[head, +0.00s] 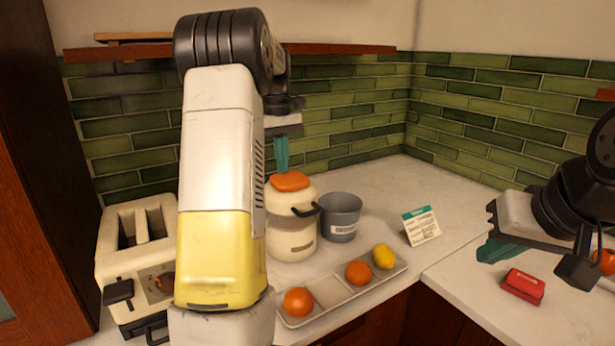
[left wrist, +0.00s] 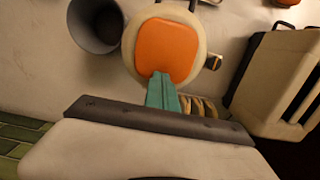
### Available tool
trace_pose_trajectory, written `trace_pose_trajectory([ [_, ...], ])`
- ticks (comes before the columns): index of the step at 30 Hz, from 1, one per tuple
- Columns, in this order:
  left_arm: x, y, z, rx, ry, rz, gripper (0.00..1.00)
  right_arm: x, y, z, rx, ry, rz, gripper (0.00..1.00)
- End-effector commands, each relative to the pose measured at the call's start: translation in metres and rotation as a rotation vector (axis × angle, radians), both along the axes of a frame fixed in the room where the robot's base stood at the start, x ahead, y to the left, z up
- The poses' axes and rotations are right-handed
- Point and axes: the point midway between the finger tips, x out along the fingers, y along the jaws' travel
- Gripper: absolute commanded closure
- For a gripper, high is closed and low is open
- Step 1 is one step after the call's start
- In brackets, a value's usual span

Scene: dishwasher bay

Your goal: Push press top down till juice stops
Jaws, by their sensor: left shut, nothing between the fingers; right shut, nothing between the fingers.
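The juice press (head: 291,228) is a cream round body with a black handle, standing on the counter at the back. Its orange top (head: 290,181) also shows in the left wrist view (left wrist: 166,48). My left gripper (head: 282,168) is shut and empty, its teal fingers pointing down at the orange top. In the left wrist view the fingertips overlap the near edge of the top; I cannot tell whether they touch or press it. My right gripper (head: 492,251) is shut and empty at the right, above the counter near a red block. No juice is visible.
A grey cup (head: 340,217) stands right of the press. In front, a divided tray (head: 331,290) holds two oranges (head: 298,301) and a lemon (head: 383,256). A toaster (head: 136,254) stands left, a card (head: 421,225) and red block (head: 523,286) right. The back right counter is clear.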

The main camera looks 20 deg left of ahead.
Motion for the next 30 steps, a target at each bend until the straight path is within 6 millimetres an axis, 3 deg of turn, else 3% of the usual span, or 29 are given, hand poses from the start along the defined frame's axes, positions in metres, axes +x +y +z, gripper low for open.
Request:
trace_pose_trajectory([
  [8,0.001,0.001,0.006,0.001,-0.002,0.001,1.0,0.0,0.0,0.0,0.0,0.0,0.0,1.0],
  [21,0.005,0.006,0.071,0.001,-0.002,0.0,1.0,0.0,0.0,0.0,0.0,0.0,0.0,1.0],
  [30,0.005,0.006,0.078,0.0,0.0,0.0,1.0,0.0,0.0,0.0,0.0,0.0,0.0,1.0],
])
